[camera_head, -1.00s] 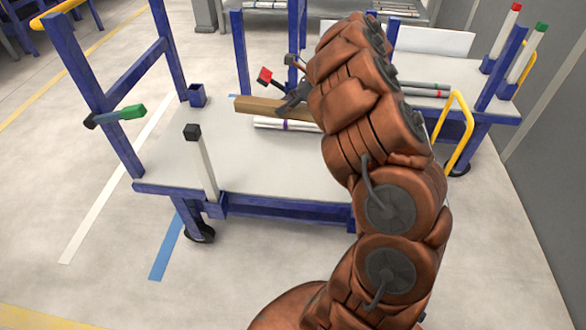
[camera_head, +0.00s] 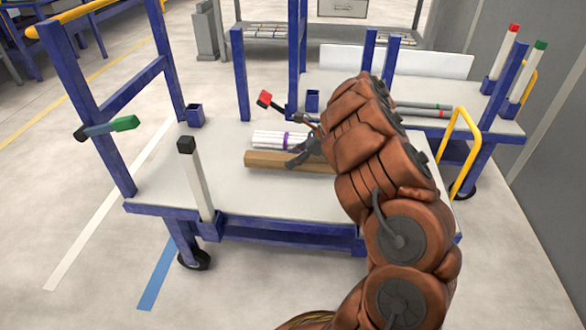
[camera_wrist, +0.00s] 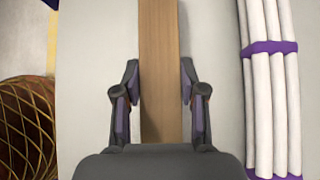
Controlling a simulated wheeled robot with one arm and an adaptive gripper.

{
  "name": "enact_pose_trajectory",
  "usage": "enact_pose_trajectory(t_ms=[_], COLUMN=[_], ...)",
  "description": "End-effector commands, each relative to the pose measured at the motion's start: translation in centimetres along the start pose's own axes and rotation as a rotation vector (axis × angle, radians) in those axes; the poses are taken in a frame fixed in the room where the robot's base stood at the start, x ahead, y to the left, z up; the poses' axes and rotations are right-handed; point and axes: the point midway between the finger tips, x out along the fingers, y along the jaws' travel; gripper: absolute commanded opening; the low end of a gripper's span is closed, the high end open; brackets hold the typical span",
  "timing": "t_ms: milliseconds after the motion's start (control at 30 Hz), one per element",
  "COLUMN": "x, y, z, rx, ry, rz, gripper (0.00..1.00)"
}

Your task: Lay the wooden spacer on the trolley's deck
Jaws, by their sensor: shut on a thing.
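The wooden spacer (camera_head: 262,161), a long brown beam, lies level over the deck (camera_head: 270,198) of the blue-framed trolley. Its right part is hidden behind my arm in the head view. My gripper (camera_head: 303,154) is shut on it. In the wrist view the spacer (camera_wrist: 160,45) runs lengthwise between the two fingers of my gripper (camera_wrist: 160,98). I cannot tell whether its underside touches the deck or hangs just above it.
White pipes (camera_head: 270,139) with a purple band lie on the deck behind the spacer, close beside it. A black-capped post (camera_head: 196,180) stands at the deck's front left. An empty blue socket (camera_head: 195,115) is at the back left. The deck's front is clear.

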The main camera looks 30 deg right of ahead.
Motion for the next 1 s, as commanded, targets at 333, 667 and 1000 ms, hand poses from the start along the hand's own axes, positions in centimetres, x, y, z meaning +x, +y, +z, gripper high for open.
enact_pose_trajectory(t_ms=[333, 667, 1000], x=[2.2, 2.5, 2.4], y=[0.0, 0.0, 0.0], z=[-2.3, -2.6, -2.5], rx=[0.0, 0.0, 0.001], ry=[0.002, 0.001, 0.002], rz=[-0.002, -0.001, -0.001], gripper=[0.0, 0.0, 0.66])
